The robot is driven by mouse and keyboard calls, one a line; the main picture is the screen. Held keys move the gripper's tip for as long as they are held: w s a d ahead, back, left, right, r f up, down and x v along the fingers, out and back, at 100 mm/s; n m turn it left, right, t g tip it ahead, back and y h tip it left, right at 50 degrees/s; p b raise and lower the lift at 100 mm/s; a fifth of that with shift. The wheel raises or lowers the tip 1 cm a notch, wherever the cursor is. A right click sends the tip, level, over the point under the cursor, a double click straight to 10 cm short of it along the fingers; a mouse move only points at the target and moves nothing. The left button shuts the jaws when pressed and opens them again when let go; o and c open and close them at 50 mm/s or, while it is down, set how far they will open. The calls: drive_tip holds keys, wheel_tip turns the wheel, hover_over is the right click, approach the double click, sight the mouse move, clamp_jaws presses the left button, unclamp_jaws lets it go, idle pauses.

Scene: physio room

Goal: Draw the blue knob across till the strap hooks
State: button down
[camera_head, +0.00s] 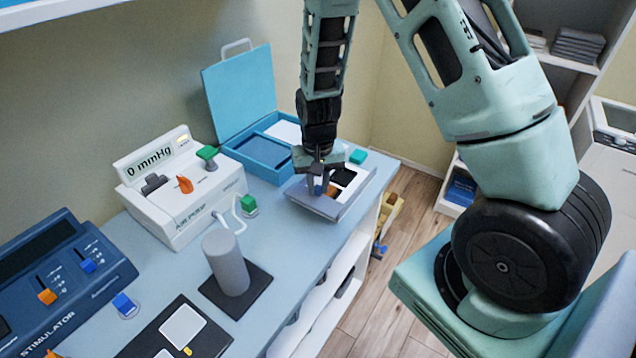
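My gripper (320,188) points down over a grey tray-like board (318,208) near the table's right end. Its fingers are small and dark, and I cannot tell if they are open or shut. A small orange piece (332,190) shows beside the fingers. Black and white patches lie on the board, partly hidden by the gripper. Another blue knob (88,265) is a slider on the stimulator. I cannot make out a strap.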

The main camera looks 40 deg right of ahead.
drive_tip(key=w+d, duration=0.2)
drive_tip(key=d, duration=0.3)
drive_tip(key=w+d+b, duration=0.1)
drive_tip(key=d, duration=0.4)
drive_tip(key=w+d, duration=0.2)
drive_tip(key=d, duration=0.3)
drive_tip(key=shift+w+d+b, duration=0.3)
drive_tip(key=shift+w+d, duration=0.3)
drive_tip(key=shift+d, duration=0.45)
drive_tip(key=c, duration=1.3)
unclamp_jaws()
drive_tip(key=shift+r, duration=0.25)
wheel_tip(320, 180, up, 17)
drive_tip(key=shift+b, duration=1.25)
